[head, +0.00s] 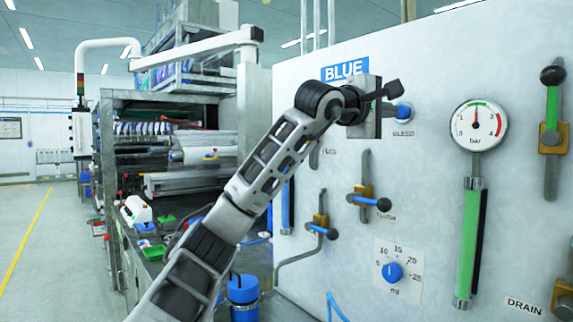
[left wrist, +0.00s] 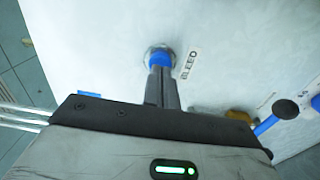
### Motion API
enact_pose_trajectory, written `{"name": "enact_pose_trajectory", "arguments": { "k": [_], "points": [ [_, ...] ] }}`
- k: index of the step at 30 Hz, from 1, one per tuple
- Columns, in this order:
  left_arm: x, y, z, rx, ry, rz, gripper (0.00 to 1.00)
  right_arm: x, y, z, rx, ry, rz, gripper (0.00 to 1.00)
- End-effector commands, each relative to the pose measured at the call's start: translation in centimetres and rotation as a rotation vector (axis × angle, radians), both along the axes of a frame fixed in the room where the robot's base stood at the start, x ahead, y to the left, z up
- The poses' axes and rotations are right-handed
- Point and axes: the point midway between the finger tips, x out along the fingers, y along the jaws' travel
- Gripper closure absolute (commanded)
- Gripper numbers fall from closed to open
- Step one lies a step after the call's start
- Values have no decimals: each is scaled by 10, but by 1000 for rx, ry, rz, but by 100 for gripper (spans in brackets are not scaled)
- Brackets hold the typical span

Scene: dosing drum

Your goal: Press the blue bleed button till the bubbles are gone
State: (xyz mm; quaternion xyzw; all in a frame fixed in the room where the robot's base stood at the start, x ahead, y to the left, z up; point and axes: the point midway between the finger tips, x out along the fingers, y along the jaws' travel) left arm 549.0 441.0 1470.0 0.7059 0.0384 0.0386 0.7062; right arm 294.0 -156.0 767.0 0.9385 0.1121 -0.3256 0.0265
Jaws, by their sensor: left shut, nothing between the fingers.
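The blue bleed button (head: 405,112) sits in a round metal collar on the pale panel, above the BLEED label. My left gripper (head: 391,90) is shut and empty, with its fingertips close by the button. In the left wrist view the shut fingers (left wrist: 162,75) point at the blue button (left wrist: 159,59) and overlap its lower part. I cannot tell whether they touch it. A blue sight tube (head: 287,206) shows partly behind my left arm; bubbles cannot be made out in it. My right gripper is not in view.
The panel also carries a pressure gauge (head: 478,126), a green sight tube (head: 469,245), a dosing knob (head: 392,272) and several valve levers, one being the flush lever (head: 382,204). A printing machine (head: 180,150) stands at left, with open floor beyond.

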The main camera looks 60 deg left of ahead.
Motion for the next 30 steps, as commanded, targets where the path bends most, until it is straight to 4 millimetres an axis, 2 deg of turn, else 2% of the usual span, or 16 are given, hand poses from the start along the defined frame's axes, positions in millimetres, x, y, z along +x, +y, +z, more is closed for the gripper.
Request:
{"name": "enact_pose_trajectory", "arguments": {
  "k": [18, 30],
  "points": [
    [19, 2, 0, -1, 1, 0, 100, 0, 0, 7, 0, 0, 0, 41],
    [7, 1, -1, 1, 0, 0, 100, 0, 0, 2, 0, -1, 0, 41]
  ]
}}
